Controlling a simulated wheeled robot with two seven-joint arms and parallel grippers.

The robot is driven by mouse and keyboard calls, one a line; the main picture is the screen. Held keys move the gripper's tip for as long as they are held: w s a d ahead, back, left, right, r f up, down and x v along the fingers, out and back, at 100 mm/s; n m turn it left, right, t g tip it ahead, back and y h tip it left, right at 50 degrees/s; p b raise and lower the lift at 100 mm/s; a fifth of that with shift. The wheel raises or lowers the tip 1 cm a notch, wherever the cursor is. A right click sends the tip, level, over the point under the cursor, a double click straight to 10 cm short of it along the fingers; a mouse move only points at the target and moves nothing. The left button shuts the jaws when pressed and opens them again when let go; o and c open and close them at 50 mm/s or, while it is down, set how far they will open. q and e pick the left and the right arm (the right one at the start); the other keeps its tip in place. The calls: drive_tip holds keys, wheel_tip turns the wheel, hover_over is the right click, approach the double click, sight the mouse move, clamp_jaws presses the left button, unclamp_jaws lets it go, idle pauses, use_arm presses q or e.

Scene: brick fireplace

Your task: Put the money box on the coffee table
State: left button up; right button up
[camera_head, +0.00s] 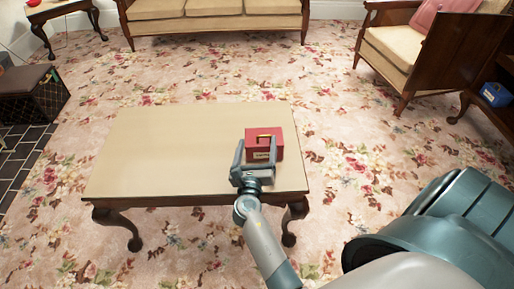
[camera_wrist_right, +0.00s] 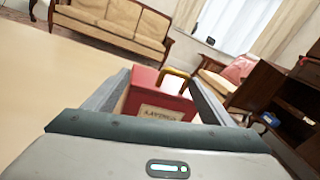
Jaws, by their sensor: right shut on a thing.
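The money box (camera_head: 264,139) is red with a gold handle on top and a pale label on its front. It also shows in the right wrist view (camera_wrist_right: 171,103), between the two fingers. My right gripper (camera_head: 256,158) is shut on it near the right end of the coffee table (camera_head: 170,145). The box appears over the tabletop; I cannot tell whether it touches the wood. The table is light-topped with dark curved legs, and the rest of its top is bare. My left gripper is not in view.
A beige sofa (camera_head: 215,18) stands behind the table. A wooden armchair (camera_head: 405,45) with a pink cushion is at the back right. A blue box (camera_head: 495,95) sits on a dark shelf at the right. A dark patterned case (camera_head: 35,95) is at the left. Flowered carpet surrounds the table.

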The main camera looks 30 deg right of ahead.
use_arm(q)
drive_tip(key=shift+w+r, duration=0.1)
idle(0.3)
use_arm(e)
drive_tip(key=o, duration=2.1)
drive_tip(key=shift+c, duration=0.2)
